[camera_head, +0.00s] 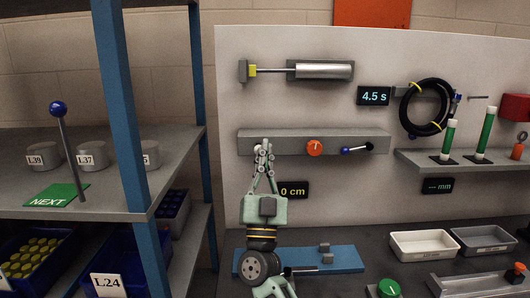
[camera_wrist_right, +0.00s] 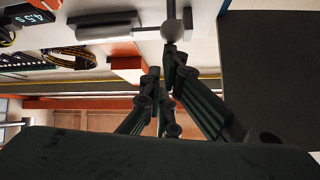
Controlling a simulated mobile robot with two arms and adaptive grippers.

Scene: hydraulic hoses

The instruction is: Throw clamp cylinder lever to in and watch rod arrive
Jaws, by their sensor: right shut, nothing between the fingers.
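The clamp cylinder (camera_head: 323,71) is on the upper board, its rod (camera_head: 270,70) reaching left to a grey end block (camera_head: 243,71) with a yellow piece. Below it is a grey valve bar (camera_head: 280,135) with an orange knob (camera_head: 314,148) and a blue-ball lever (camera_head: 347,151) pointing left. My right gripper (camera_head: 264,150) is shut and empty in front of the bar's left end, hiding part of it. In the wrist view a pale ball (camera_wrist_right: 174,30) on a stem is just beyond my right fingertips (camera_wrist_right: 174,52); touching or apart, I cannot tell. My left gripper is out of view.
A display (camera_head: 374,96) reads 4.5 s; another (camera_head: 294,190), partly covered by my gripper, shows 0 cm. A coiled black hose (camera_head: 427,107) hangs at right. Trays (camera_head: 423,245) lie on the bench.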

